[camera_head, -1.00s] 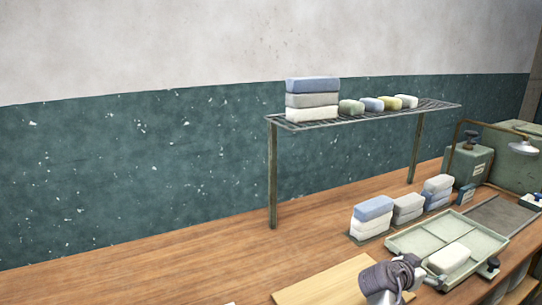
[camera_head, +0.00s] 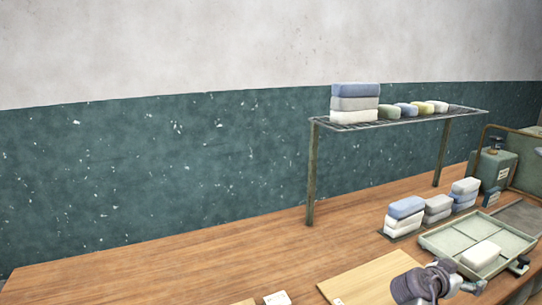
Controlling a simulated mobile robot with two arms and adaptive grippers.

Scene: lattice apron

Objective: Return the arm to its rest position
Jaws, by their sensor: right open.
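My right gripper (camera_head: 474,287) is at the lower right, in front of the pale green tray (camera_head: 437,243). It is open, seen small and partly from behind, with my grey wrist to its left. A white soap bar (camera_head: 481,255) lies in the tray's front right part, just beyond the gripper. I cannot tell whether the gripper touches the tray. My left gripper does not show.
A wire rack (camera_head: 400,119) on legs carries stacked and single soap bars. More stacks (camera_head: 405,216) stand behind the tray. A green dispenser (camera_head: 494,168) stands at right. A pale board (camera_head: 365,278) lies in front. The left counter (camera_head: 150,275) is clear.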

